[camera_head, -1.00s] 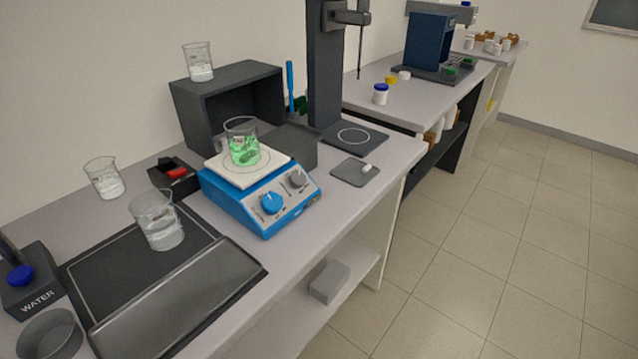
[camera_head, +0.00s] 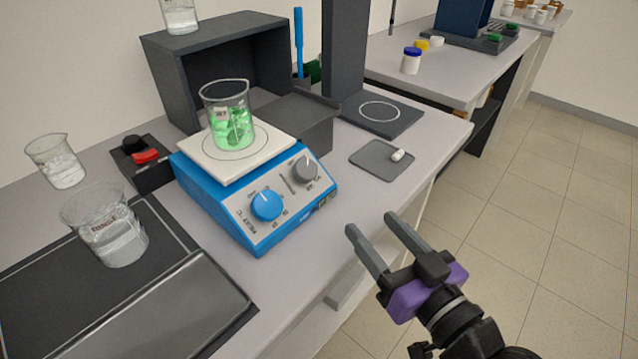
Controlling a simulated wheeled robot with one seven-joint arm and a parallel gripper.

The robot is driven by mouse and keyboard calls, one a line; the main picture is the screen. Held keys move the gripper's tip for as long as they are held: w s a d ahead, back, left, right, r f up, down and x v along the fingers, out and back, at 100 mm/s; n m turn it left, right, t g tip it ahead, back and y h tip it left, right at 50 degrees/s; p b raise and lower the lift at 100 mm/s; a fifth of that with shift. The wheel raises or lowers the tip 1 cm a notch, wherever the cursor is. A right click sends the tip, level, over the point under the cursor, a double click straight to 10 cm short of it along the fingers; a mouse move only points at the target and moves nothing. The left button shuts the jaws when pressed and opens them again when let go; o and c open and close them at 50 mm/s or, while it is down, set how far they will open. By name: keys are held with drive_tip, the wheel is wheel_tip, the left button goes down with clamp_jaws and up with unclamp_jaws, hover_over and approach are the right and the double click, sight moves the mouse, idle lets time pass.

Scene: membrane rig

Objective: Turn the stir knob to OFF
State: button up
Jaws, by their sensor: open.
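The blue stirrer hotplate (camera_head: 232,215) stands on the bench with two knobs on its sloped front. The left knob (camera_head: 267,205) is blue, with heat lettering below it. The right knob (camera_head: 305,169) is grey, with a pale pointer line; its lettering is too small to read, and it seems to be the stir knob. A beaker of green liquid (camera_head: 230,125) stands on the white top plate (camera_head: 206,160). My gripper (camera_head: 370,232) is open and empty, in front of and to the right of the hotplate, apart from both knobs. Its fingers point up and left.
A grey pad (camera_head: 372,160) with a small white piece (camera_head: 398,155) lies right of the hotplate. A beaker (camera_head: 108,232) stands on the dark mat at left. A small box with a red switch (camera_head: 145,157) is behind it. The bench front edge is near my gripper.

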sight(311, 175)
drive_tip(key=a+r+n+y, duration=0.1)
drive_tip(key=a, duration=0.1)
drive_tip(key=w+a+r+n+g+y, duration=0.1)
drive_tip(key=a+r, duration=0.1)
drive_tip(key=w+a+r+y+b, duration=0.1)
drive_tip(key=a, duration=0.1)
drive_tip(key=shift+r+n+g, duration=0.35)
drive_tip(key=shift+n+g, duration=0.05)
drive_tip(key=x, duration=0.7)
drive_tip(key=shift+w+a, duration=0.1)
drive_tip(key=shift+c, duration=0.4)
clamp_jaws()
